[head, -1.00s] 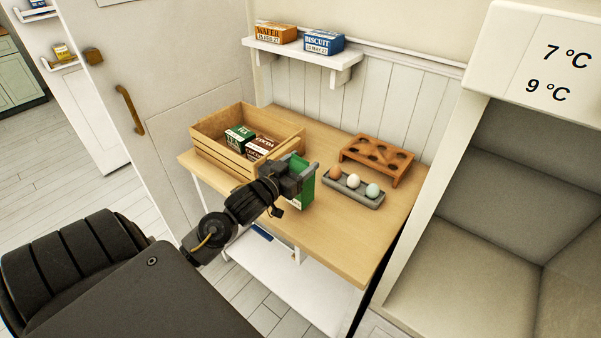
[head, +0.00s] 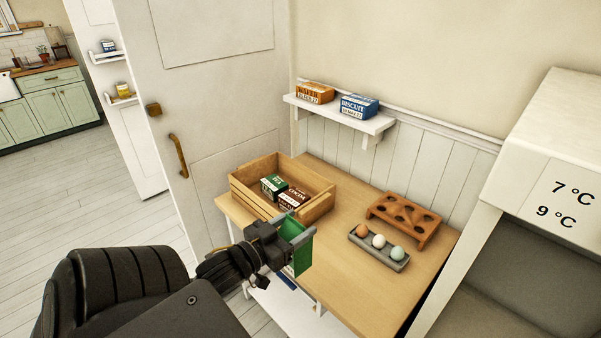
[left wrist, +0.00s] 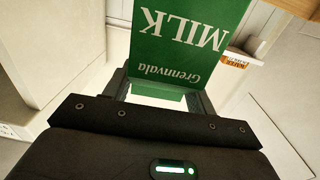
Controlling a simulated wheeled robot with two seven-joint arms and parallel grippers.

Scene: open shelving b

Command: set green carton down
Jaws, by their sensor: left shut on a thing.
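The green carton (head: 299,243) is held by my left gripper (head: 298,230) over the front left part of the wooden table (head: 354,277), beside the crate. In the left wrist view the carton (left wrist: 188,42) shows the words MILK and Grennvala upside down, between the two fingers of my left gripper (left wrist: 160,88). The gripper is shut on it. The gripper and arm hide part of the carton in the head view, and I cannot tell whether its base touches the table. My right gripper is not in view.
A wooden crate (head: 318,208) holding a green box (head: 273,186) and a cocoa box (head: 293,198) stands behind the carton. A grey egg tray (head: 364,243) and a brown holed rack (head: 424,236) stand to the right. The table front is clear.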

